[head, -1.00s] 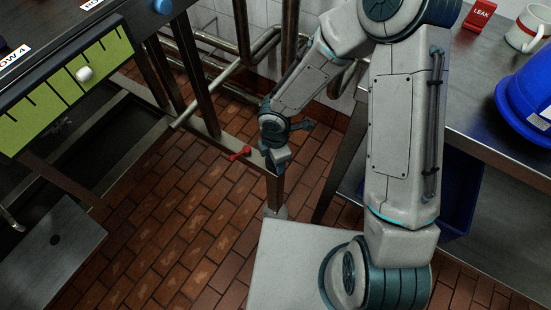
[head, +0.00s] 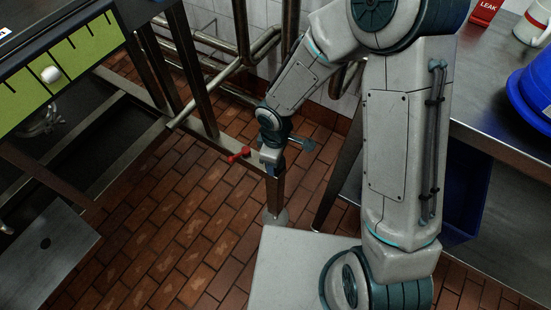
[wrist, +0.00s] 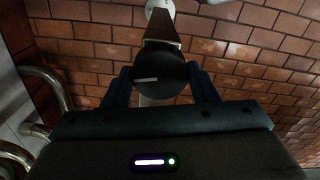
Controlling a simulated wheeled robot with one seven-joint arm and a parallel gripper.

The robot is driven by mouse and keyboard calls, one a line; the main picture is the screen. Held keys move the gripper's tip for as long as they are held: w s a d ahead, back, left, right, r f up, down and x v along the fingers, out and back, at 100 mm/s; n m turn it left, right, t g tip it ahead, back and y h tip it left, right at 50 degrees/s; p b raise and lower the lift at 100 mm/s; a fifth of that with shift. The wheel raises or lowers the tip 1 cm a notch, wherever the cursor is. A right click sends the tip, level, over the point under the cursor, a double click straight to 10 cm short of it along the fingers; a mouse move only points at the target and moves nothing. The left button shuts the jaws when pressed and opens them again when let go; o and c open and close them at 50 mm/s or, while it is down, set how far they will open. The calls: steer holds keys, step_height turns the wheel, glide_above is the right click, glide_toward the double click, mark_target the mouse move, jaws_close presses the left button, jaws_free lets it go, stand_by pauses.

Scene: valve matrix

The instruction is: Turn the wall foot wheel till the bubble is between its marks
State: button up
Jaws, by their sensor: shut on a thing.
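The foot wheel (wrist: 160,78) shows in the wrist view as a dark round knob with a pale line on its face. It sits on a leg end between the two fingers of my gripper (wrist: 160,88), which is shut on it. In the head view my gripper (head: 271,158) is low at the foot of a metal frame, and the wheel is largely hidden there. The white bubble (head: 50,75) lies on a yellow-green level panel (head: 85,45) with black tick marks at upper left. I cannot tell which ticks are its marks.
A red handle (head: 238,155) is just left of my gripper. Pipes (head: 215,75) run along the tiled wall behind. A steel counter (head: 500,130) with a blue container (head: 530,95) stands at right. The brick floor (head: 190,210) in front is open.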

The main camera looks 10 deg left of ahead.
stand_by(0.3)
steer(key=o, duration=1)
step_height(320, 180, up, 14)
steer(key=p, duration=0.5)
steer(key=shift+f+p, duration=0.1)
steer(key=shift+p, duration=0.3)
